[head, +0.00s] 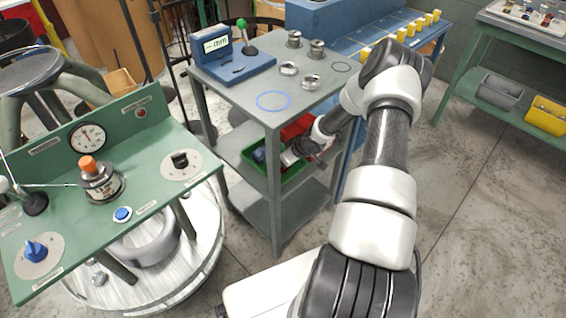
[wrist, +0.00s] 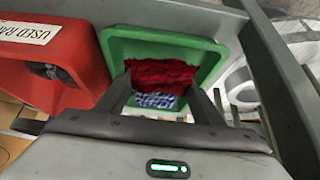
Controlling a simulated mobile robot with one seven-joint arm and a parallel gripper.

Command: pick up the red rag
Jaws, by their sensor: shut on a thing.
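The red rag (wrist: 160,74) shows in the wrist view at the mouth of a green bin (wrist: 205,50), spanning the gap between my fingertips. My gripper (wrist: 162,88) is shut on it, one finger at each side. A blue-and-white checked rag (wrist: 154,100) lies just below the red rag in the picture. In the head view, my gripper (head: 290,157) is at the green bin (head: 292,176) on the cart's middle shelf. The red rag cannot be made out there, and the arm hides part of the bin.
A red bin labelled as used rags (wrist: 62,80) stands beside the green bin and holds something dark. The cart's tabletop (head: 235,95) is close above the bins, and a cart leg (head: 275,200) stands in front. Open floor (head: 480,220) lies to the right.

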